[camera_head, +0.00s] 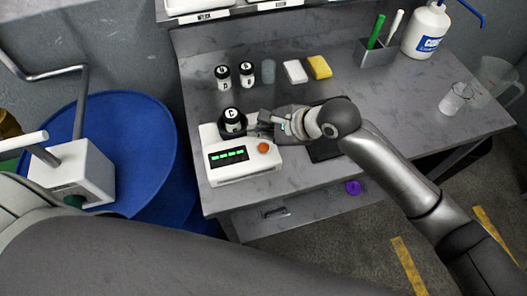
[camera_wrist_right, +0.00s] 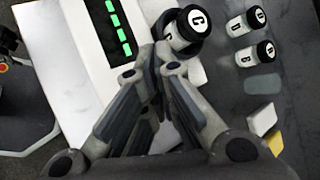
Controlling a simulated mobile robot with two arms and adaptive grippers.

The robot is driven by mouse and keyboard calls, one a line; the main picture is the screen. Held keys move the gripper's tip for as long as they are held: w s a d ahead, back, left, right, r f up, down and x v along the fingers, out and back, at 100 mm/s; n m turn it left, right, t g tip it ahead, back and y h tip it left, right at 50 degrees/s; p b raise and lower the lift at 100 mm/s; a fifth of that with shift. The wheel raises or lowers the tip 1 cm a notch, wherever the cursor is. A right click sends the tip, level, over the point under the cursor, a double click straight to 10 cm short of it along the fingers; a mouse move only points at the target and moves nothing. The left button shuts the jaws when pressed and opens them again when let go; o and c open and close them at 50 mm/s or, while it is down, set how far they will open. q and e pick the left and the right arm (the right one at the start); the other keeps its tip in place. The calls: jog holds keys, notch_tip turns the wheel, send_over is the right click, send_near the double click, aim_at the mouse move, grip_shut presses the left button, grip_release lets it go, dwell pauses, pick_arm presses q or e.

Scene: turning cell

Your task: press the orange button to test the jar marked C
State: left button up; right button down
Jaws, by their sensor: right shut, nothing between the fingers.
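The jar marked C (camera_head: 232,123), white with a black lid, stands upright on the white tester (camera_head: 240,172). The tester has a lit green display (camera_head: 229,155) and an orange button (camera_head: 263,147) at its front right. My right gripper (camera_head: 263,122) is shut and empty, just right of the jar and behind the button. In the right wrist view its fingertips (camera_wrist_right: 163,58) are together near jar C (camera_wrist_right: 185,30), and I cannot tell whether they touch it. The button is hidden there. My left gripper is not in view.
Two more black-lidded jars (camera_head: 223,77) (camera_head: 247,74) stand behind the tester, marked D (camera_wrist_right: 246,22) and B (camera_wrist_right: 255,55). A white block (camera_head: 295,71) and a yellow sponge (camera_head: 319,67) lie right of them. A dispenser bottle (camera_head: 425,31) and beaker (camera_head: 455,98) stand at right.

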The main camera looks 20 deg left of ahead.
aim_at(261, 150)
notch_tip(261, 150, down, 2)
jog(key=shift+f+b, duration=0.1)
jog(key=shift+b, duration=0.9)
jog(key=shift+f, duration=0.35)
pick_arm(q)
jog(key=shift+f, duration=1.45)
pick_arm(e)
jog(key=shift+f, duration=0.7)
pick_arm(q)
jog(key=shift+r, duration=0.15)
pick_arm(e)
jog(key=shift+f+p, duration=0.3)
jog(key=shift+p, duration=0.2)
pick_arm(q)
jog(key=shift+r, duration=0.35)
pick_arm(e)
jog(key=shift+f, duration=0.1)
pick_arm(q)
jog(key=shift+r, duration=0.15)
pick_arm(e)
jog(key=shift+f, duration=0.45)
